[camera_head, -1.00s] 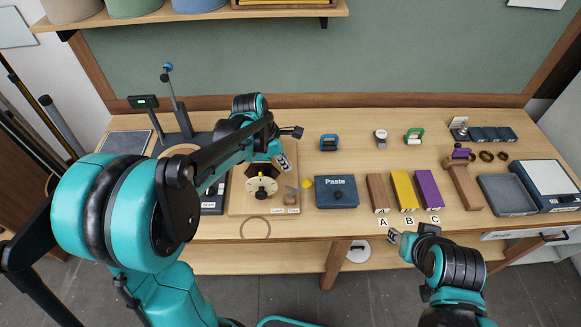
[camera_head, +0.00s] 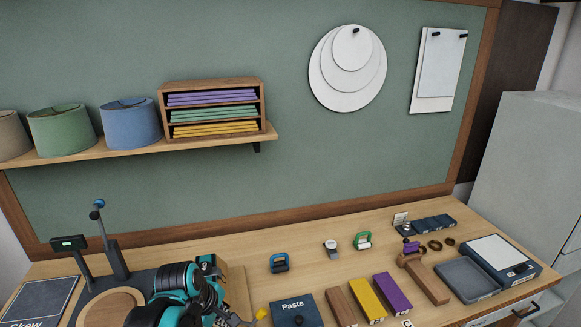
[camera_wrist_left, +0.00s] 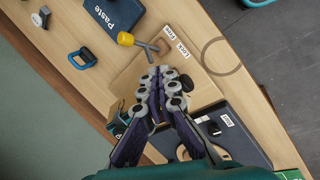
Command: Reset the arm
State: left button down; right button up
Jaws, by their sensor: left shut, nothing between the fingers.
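My left arm (camera_head: 188,290) shows at the bottom of the head view, above the left part of the bench; its fingertips are not clear there. In the left wrist view my left gripper (camera_wrist_left: 160,92) is shut and empty, with its fingers together over a wooden board (camera_wrist_left: 196,88). My right arm and gripper are in neither current view.
A Paste box (camera_head: 294,310), wooden, yellow and purple blocks (camera_head: 391,292) and a grey tray (camera_head: 466,281) stand on the bench. A blue-handled tool (camera_head: 279,263) is behind. A stand with a blue knob (camera_head: 98,204) rises at left. Lampshades (camera_head: 131,123) sit on the shelf.

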pick_arm(q)
jog(key=s+a+f+m+t+y+b, duration=0.1)
jog(key=s+f+m+t+b, duration=0.2)
jog(key=s+f+m+b, duration=0.5)
jog(key=s+f+m, duration=0.1)
jog(key=s+m, duration=0.2)
jog(key=m, duration=0.3)
jog(key=shift+s+a+f+m+y, duration=0.25)
jog(key=shift+a+f+m+y, duration=0.05)
jog(key=shift+f+y, duration=0.1)
pick_arm(e)
notch_tip(320, 180, down, 10)
pick_arm(q)
jog(key=c, duration=2.3)
grip_release()
pick_arm(e)
jog(key=shift+f, duration=0.1)
